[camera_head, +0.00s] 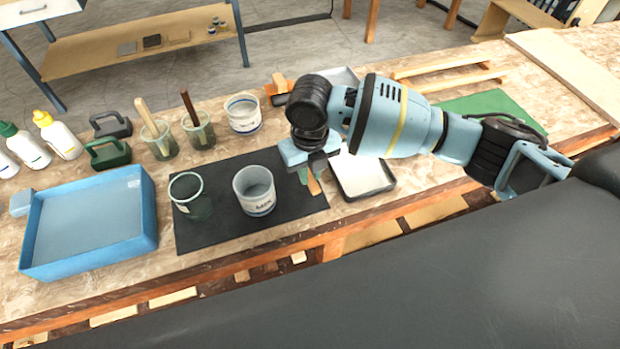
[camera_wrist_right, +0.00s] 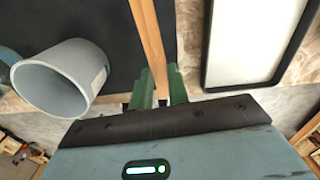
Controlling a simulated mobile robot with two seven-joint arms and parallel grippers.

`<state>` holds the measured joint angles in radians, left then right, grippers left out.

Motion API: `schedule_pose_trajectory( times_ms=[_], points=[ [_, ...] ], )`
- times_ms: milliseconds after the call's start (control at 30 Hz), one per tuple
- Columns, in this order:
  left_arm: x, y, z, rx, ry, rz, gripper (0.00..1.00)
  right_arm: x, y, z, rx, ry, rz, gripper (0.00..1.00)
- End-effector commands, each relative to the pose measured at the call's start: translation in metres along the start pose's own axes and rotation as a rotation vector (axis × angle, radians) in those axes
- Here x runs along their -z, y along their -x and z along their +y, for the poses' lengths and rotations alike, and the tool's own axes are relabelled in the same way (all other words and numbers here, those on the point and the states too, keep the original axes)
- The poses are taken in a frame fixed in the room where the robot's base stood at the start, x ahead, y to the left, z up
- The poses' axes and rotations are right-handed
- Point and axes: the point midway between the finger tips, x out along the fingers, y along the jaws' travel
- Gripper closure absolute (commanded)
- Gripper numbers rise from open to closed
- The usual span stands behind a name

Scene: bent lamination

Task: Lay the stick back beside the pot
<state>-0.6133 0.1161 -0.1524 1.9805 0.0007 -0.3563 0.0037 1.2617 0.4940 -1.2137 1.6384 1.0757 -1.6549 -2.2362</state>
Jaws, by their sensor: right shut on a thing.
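The stick is a thin flat wooden strip (camera_wrist_right: 149,38); in the head view a short end of it (camera_head: 314,185) shows below my right gripper (camera_head: 307,174). In the wrist view the green fingers of my right gripper (camera_wrist_right: 160,86) are shut on the stick, which runs up past the top edge. The pot is a grey-white cup with a printed label (camera_head: 255,197), standing upright on the black mat (camera_head: 235,234), left of the gripper. It also shows in the wrist view (camera_wrist_right: 62,78), apart from the stick. My left gripper is not in view.
A clear cup (camera_head: 190,196) stands left of the pot. A shallow tray (camera_head: 363,178) lies close right of the gripper. A blue bin (camera_head: 90,256) is at the left. Cups with brushes (camera_head: 158,141) and a white tub (camera_head: 243,116) stand behind the mat.

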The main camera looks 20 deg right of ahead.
Motion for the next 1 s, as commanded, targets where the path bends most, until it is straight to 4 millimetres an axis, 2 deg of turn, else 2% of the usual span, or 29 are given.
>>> schedule_pose_trajectory(
  times_ms=[100, 200, 633, 667, 800, 1000],
  points=[
    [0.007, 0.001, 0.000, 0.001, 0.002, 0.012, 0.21, 0.001, -0.018, 0.000, 0.000, -0.002, 0.002, 1.00],
    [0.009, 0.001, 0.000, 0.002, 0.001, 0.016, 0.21, 0.000, -0.027, 0.000, 0.001, 0.000, 0.000, 1.00],
    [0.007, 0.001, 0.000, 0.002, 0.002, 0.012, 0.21, 0.001, -0.035, 0.000, 0.001, 0.001, 0.001, 1.00],
    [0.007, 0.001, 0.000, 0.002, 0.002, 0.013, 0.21, 0.001, -0.034, 0.000, 0.001, 0.001, 0.001, 0.79],
    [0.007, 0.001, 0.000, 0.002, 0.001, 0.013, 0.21, 0.001, -0.034, 0.000, 0.001, 0.001, 0.000, 0.61],
    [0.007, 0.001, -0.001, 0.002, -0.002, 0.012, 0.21, 0.001, -0.034, 0.000, 0.001, 0.001, 0.000, 0.61]
  ],
)
